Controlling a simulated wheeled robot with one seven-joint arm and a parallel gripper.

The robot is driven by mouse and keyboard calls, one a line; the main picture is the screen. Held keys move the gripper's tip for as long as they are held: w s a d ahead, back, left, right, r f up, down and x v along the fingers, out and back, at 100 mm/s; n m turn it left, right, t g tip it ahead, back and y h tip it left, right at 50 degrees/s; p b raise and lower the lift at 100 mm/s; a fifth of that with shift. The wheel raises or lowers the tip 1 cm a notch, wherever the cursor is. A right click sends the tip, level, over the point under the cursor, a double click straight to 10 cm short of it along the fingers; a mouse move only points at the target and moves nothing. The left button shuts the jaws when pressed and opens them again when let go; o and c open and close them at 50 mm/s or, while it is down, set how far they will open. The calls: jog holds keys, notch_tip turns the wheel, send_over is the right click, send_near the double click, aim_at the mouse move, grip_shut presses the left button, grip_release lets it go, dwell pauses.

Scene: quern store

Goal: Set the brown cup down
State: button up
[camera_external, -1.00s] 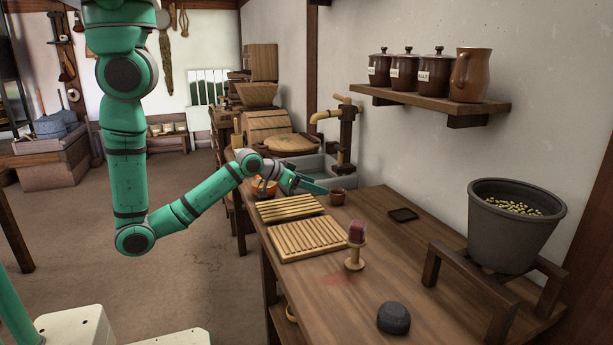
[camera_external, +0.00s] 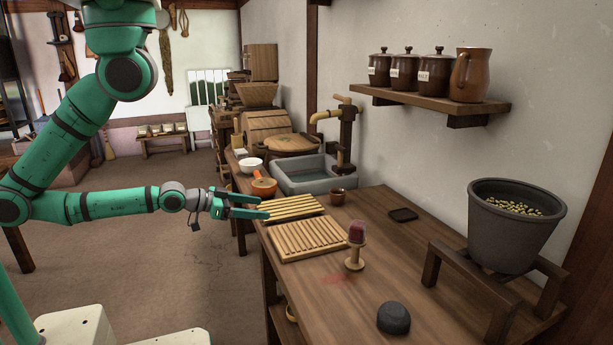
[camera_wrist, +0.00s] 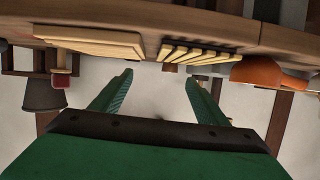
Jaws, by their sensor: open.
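The brown cup (camera_external: 338,196) stands upright on the wooden counter (camera_external: 330,285), just in front of the stone sink and right of the slatted boards. My gripper (camera_external: 266,205) is open and empty. It hangs at the counter's left edge, beside the slatted boards and well to the left of the cup. In the wrist view my gripper's two fingers (camera_wrist: 158,88) are spread with nothing between them. I cannot make out the cup clearly in the wrist view.
Two slatted boards (camera_external: 307,239) lie on the counter near its left edge. A red block on a wooden stand (camera_external: 355,246), a dark round stone (camera_external: 394,318) and a small dark tray (camera_external: 403,215) are also there. An orange pan (camera_external: 264,187) and white bowl (camera_external: 250,165) sit farther back.

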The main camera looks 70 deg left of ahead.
jog(key=s+d+r, duration=0.1)
jog(key=s+r, duration=0.1)
jog(key=s, duration=0.3)
jog(key=s+d+r+t, duration=0.1)
jog(key=s+d+r, duration=0.1)
jog(key=s, duration=0.4)
jog(key=shift+s+r, duration=0.2)
jog(key=shift+r, duration=0.35)
dwell(0.4)
